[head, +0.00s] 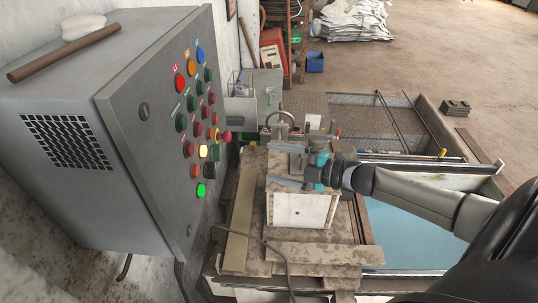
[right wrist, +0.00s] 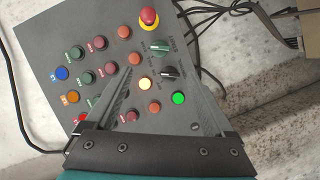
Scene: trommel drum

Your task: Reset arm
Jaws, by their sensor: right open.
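My right arm comes in from the right in the head view. Its gripper (head: 270,165) is open and empty, with its two fingers pointing left toward the grey control panel (head: 150,150). A gap shows between the fingertips and the panel's buttons. In the right wrist view the open fingers frame part of the panel (right wrist: 40,30), with a lit yellow button (right wrist: 145,84) and a lit green button (right wrist: 178,98) near them. A red emergency knob (right wrist: 149,18) on a yellow base is at the top. My left gripper is not in view.
A dusty box-shaped housing (head: 300,210) stands below the right gripper, with wooden boards (head: 325,254) around it. A brown rod (head: 65,52) and a white lump (head: 83,26) lie on top of the cabinet. Open floor (head: 450,50) lies at the back right.

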